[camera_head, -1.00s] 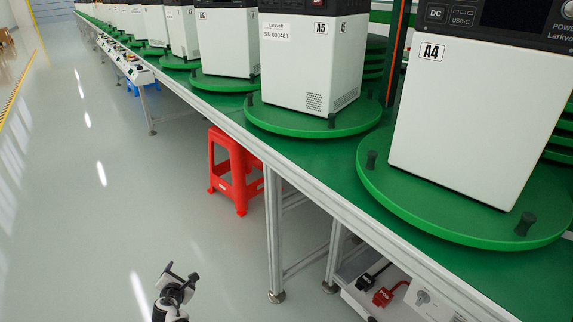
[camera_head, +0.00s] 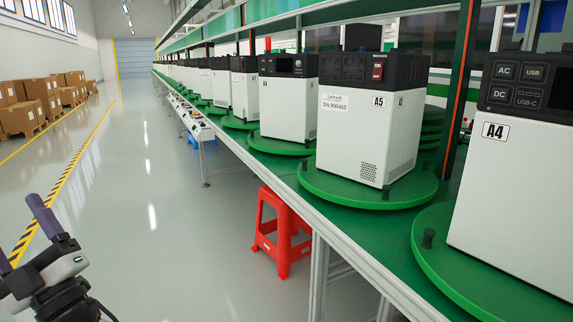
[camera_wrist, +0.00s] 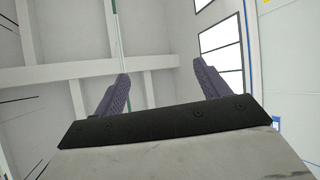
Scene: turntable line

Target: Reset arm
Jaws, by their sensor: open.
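My gripper (camera_head: 22,232) shows at the lower left of the head view, raised over the open aisle floor, left of the line and apart from it. Its two purple-grey fingers stand apart with nothing between them. In the wrist view the fingers (camera_wrist: 161,88) point up toward the white ceiling beams and bright windows, with empty space between them. The arm behind the gripper is cut off by the picture's edge.
White-and-black power units, such as A5 (camera_head: 350,135) and A4 (camera_head: 515,190), stand on green turntables along the long bench at right. A red stool (camera_head: 280,230) stands beside the bench. Cardboard boxes (camera_head: 30,110) line the far left. The grey aisle floor (camera_head: 170,240) is clear.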

